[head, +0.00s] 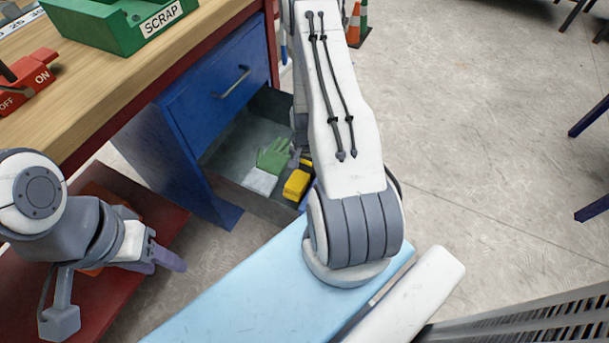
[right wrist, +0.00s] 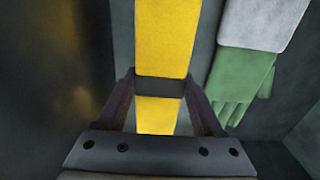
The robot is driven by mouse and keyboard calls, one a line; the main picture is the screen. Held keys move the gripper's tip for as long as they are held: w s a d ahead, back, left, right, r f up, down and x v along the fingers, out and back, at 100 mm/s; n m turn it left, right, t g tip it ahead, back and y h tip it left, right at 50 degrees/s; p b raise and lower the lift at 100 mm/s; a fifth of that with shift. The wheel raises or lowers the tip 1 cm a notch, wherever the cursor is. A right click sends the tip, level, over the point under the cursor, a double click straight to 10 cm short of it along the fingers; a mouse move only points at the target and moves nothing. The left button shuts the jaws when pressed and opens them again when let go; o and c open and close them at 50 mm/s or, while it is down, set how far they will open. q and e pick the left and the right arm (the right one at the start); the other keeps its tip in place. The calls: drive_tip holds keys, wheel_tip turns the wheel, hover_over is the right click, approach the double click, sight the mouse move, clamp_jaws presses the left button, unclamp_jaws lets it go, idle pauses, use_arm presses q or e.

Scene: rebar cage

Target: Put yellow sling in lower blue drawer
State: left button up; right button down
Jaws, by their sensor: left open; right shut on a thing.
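The yellow sling (head: 296,185) is a folded yellow bundle with a dark band, inside the open lower blue drawer (head: 228,150). In the right wrist view the sling (right wrist: 166,45) stands between the fingers of my right gripper (right wrist: 159,90), which is shut on it at the band. Whether the sling touches the drawer floor cannot be told. In the head view my right arm partly hides the gripper and the drawer's right side. My left gripper (head: 163,263) is open and empty, low on the left, away from the drawer.
A green glove with a pale cuff (head: 272,157) lies in the drawer beside the sling. The upper blue drawer (head: 215,85) is shut. A green SCRAP bin (head: 110,22) and a red ON/OFF switch box (head: 30,78) are on the wooden bench. Open floor lies right.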

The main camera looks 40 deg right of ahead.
use_arm(q)
drive_tip(key=shift+f+b, duration=0.5)
drive_tip(key=shift+f, duration=0.45)
use_arm(e)
drive_tip(key=shift+f, duration=1.05)
drive_tip(key=shift+f, duration=0.15)
drive_tip(key=shift+c, duration=0.2)
unclamp_jaws()
use_arm(q)
drive_tip(key=shift+f, duration=0.15)
